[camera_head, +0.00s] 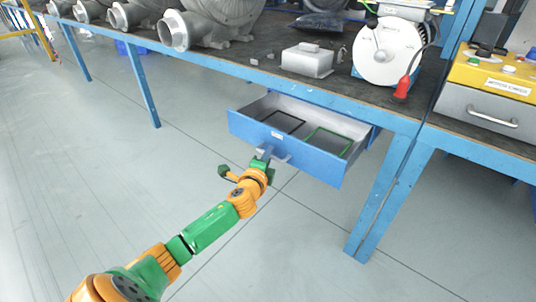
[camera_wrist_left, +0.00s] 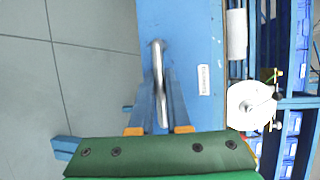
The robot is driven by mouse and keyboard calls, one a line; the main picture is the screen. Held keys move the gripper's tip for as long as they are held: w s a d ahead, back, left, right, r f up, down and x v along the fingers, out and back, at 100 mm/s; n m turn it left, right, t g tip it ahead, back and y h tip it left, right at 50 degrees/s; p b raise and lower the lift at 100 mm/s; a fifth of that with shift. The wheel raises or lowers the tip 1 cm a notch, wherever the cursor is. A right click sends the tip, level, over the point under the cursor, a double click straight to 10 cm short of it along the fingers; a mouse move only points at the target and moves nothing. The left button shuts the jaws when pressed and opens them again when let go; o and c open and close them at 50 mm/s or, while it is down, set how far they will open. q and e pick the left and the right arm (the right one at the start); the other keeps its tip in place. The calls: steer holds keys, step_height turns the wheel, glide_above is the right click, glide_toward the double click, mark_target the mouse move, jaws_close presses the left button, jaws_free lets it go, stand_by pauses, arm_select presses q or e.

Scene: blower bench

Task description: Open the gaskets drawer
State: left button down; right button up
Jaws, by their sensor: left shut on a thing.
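The gaskets drawer (camera_head: 307,154) is a blue drawer hanging under the bench, and in the head view it stands pulled out with its inside showing. A black square gasket (camera_head: 283,122) and a green square gasket (camera_head: 328,142) lie in it. My left gripper (camera_head: 265,151) is at the drawer's front face, shut on its handle. In the left wrist view the metal bar handle (camera_wrist_left: 158,75) runs between the two fingers of the left gripper (camera_wrist_left: 160,118), beside a small white label (camera_wrist_left: 203,80). My right gripper is in neither view.
The bench (camera_head: 255,72) carries grey blower housings (camera_head: 180,30), a white box (camera_head: 307,61) and a white round machine (camera_head: 388,52). A blue bench leg (camera_head: 378,205) stands right of the drawer. A yellow-topped unit (camera_head: 495,75) is at far right. The floor before the drawer is clear.

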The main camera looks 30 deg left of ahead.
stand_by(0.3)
arm_select(q)
steer(key=c, duration=1.2)
jaws_free()
steer(key=shift+o, duration=0.2)
steer(key=shift+s+d, duration=0.1)
steer(key=shift+s, duration=0.1)
steer(key=p+v, duration=0.2)
steer(key=v, duration=0.4)
steer(key=shift+s, duration=0.3)
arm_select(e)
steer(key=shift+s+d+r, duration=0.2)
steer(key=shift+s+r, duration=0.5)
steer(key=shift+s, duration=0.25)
arm_select(q)
steer(key=shift+d+r, duration=0.1)
